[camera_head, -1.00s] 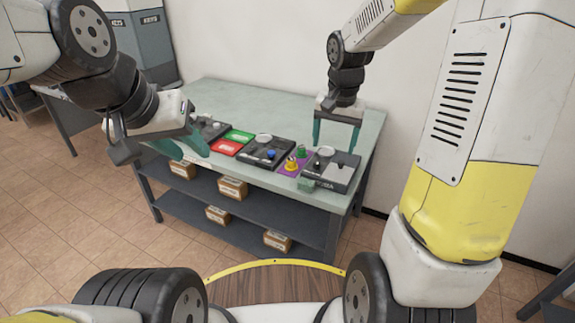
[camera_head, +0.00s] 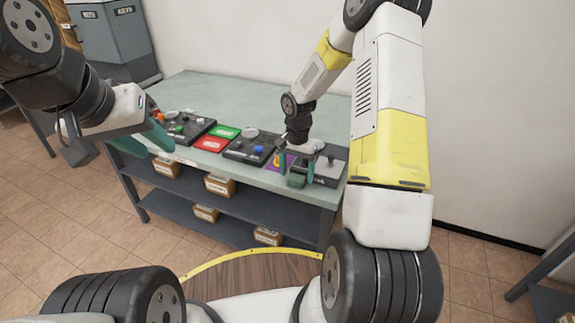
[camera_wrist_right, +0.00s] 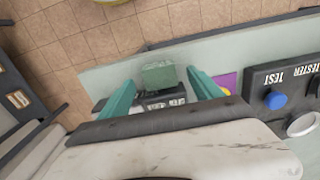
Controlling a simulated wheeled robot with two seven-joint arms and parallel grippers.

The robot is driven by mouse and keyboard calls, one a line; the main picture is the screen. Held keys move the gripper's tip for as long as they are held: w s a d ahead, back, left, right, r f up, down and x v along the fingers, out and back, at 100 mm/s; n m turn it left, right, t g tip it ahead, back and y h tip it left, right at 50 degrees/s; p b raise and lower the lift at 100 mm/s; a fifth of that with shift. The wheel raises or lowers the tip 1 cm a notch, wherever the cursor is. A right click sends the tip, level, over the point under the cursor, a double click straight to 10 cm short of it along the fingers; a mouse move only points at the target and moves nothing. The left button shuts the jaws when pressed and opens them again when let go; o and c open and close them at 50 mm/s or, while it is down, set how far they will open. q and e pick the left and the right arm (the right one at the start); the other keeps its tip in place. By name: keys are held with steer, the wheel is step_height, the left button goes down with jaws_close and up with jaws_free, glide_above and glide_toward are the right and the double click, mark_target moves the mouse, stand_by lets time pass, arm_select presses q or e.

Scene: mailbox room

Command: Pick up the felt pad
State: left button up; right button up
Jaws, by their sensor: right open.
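A small dark green block (camera_head: 297,180), which looks like the felt pad, sits at the front edge of the table, in front of the right-hand black device. In the right wrist view the green block (camera_wrist_right: 160,75) lies between the tips of my right gripper (camera_wrist_right: 162,82), with a gap visible on each side. My right gripper (camera_head: 297,170) is open with its teal fingers pointing down around the block. My left gripper (camera_head: 155,142) hangs at the table's left front, away from the block; its finger gap is unclear.
Black device panels (camera_head: 250,147) with knobs and buttons line the table (camera_head: 220,95). Green (camera_head: 224,132) and red (camera_head: 211,144) cards lie between two of them. A purple mat (camera_wrist_right: 227,82) lies next to my right gripper. Cardboard boxes (camera_head: 219,185) stand on the shelf below.

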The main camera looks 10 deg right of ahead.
steer(key=shift+f, duration=0.75)
steer(key=c, duration=1.4)
steer(key=shift+r, duration=0.15)
steer(key=shift+r, duration=0.6)
step_height(320, 180, up, 2)
steer(key=shift+w+r, duration=0.1)
steer(key=shift+r, duration=0.1)
steer(key=s+a, duration=0.1)
steer(key=s, duration=0.4)
steer(key=s+a, duration=0.1)
steer(key=s, duration=0.4)
steer(key=s+a+r, duration=0.1)
steer(key=s, duration=0.5)
steer(key=shift+r, duration=0.1)
